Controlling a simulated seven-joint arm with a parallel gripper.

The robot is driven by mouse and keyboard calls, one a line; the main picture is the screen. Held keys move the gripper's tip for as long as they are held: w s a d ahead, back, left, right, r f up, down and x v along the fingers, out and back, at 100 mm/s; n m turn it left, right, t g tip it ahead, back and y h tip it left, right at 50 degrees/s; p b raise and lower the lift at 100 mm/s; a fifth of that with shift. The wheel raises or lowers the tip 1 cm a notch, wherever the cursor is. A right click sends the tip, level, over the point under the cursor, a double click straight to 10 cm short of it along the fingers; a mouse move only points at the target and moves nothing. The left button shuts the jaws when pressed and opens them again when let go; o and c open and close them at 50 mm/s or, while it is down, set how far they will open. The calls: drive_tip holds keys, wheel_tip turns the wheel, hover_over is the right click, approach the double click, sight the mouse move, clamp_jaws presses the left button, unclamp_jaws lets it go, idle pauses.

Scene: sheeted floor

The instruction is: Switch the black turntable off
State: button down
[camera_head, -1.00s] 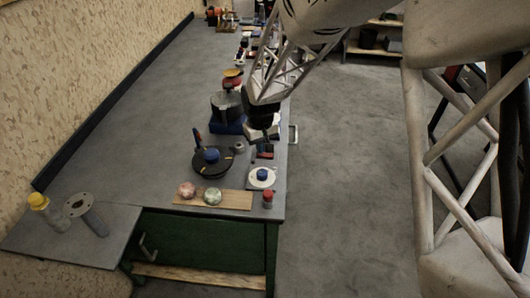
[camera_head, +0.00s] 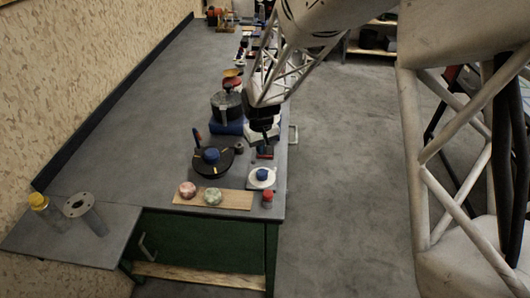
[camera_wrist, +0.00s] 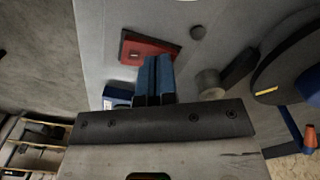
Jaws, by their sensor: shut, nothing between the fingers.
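The black turntable (camera_head: 213,172) is a dark disc with a blue piece (camera_head: 211,155) at its middle, near the front of the long grey bench. Part of the disc also shows at the right of the camera_wrist view (camera_wrist: 270,80), with a yellow mark. A red switch-like plate (camera_wrist: 135,49) lies on the bench just beyond my fingertips in the camera_wrist view; it also shows small in the camera_head view (camera_head: 265,152). My gripper (camera_wrist: 156,62) is shut and empty, its blue fingers side by side. In the camera_head view it points down beside the turntable. Contact with the plate cannot be told.
A small grey cylinder (camera_wrist: 209,83) stands between my fingers and the turntable. A pot (camera_head: 226,106) stands behind.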

drive_tip(key=shift+r, duration=3.45)
drive_tip(key=shift+s+d+r, duration=0.15)
drive_tip(key=shift+d+r, duration=0.2)
drive_tip(key=s+d+r+m+t, duration=0.1)
drive_tip(key=s+d+r+m, duration=0.1)
drive_tip(key=s+d+r, duration=0.7)
drive_tip(key=s+d+r+m+t, duration=0.15)
drive_tip(key=s+d+r, duration=0.45)
drive_tip(key=s+d, duration=0.6)
drive_tip(key=s+d+m, duration=0.2)
drive_tip(key=s+d, duration=0.2)
drive_tip(key=s, duration=0.6)
drive_tip(key=shift+d+r+m, duration=0.25)
drive_tip(key=shift+r+m, duration=0.05)
drive_tip(key=shift+m, duration=0.05)
